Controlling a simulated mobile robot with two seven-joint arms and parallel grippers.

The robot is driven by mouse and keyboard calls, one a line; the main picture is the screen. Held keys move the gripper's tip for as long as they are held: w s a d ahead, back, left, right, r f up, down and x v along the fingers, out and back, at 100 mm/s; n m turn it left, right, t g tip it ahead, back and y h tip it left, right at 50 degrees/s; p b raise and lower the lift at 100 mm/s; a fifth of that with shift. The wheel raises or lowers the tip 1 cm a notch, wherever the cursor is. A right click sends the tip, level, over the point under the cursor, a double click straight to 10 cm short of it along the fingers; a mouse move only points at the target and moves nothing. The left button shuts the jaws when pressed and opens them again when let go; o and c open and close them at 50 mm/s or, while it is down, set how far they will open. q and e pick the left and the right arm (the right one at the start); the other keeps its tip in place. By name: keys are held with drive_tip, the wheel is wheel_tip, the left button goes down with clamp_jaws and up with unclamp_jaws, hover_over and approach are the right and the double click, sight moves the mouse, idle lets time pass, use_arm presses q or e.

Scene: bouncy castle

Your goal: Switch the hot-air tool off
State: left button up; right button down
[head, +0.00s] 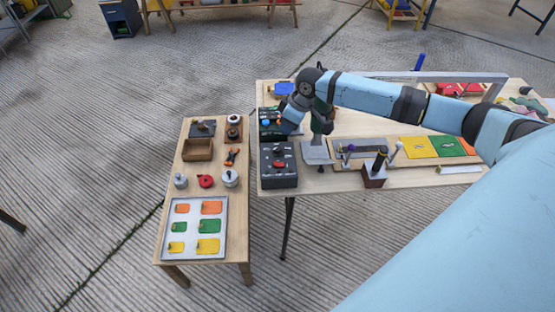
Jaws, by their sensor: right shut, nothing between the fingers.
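A dark green and grey tool (321,117), which looks like the hot-air tool, stands upright on a grey metal stand (316,152) on the larger table. My right arm partly covers its top, and its switch is too small to tell. A black control box (278,178) with a red switch or knob on top sits at the table's left edge, in front of it. My right gripper (281,124) is shut and empty, pointing down just left of the tool, over a dark unit (267,130) with small coloured parts. I cannot tell if it touches anything. My left gripper is out of view.
A lower table (209,155) at left carries pots, a wooden box (197,149) and a tray (182,245) of coloured patches. A gap separates the tables.

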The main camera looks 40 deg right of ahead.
sight(275, 163)
use_arm(q)
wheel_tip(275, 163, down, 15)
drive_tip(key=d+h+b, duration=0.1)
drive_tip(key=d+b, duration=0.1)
drive_tip(key=b, duration=2)
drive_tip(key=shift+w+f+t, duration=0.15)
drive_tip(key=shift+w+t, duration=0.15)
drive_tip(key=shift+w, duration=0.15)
use_arm(e)
drive_tip(key=s+m+h, duration=0.1)
drive_tip(key=m, duration=0.3)
drive_tip(key=s+a+m+t+h, duration=0.1)
drive_tip(key=m, duration=0.3)
drive_tip(key=s+m+h, duration=0.1)
drive_tip(key=s+m, duration=0.1)
drive_tip(key=m, duration=0.2)
drive_tip(key=shift+a+f+m+t, duration=0.3)
drive_tip(key=shift+a+m, duration=0.05)
drive_tip(key=shift+m, duration=0.05)
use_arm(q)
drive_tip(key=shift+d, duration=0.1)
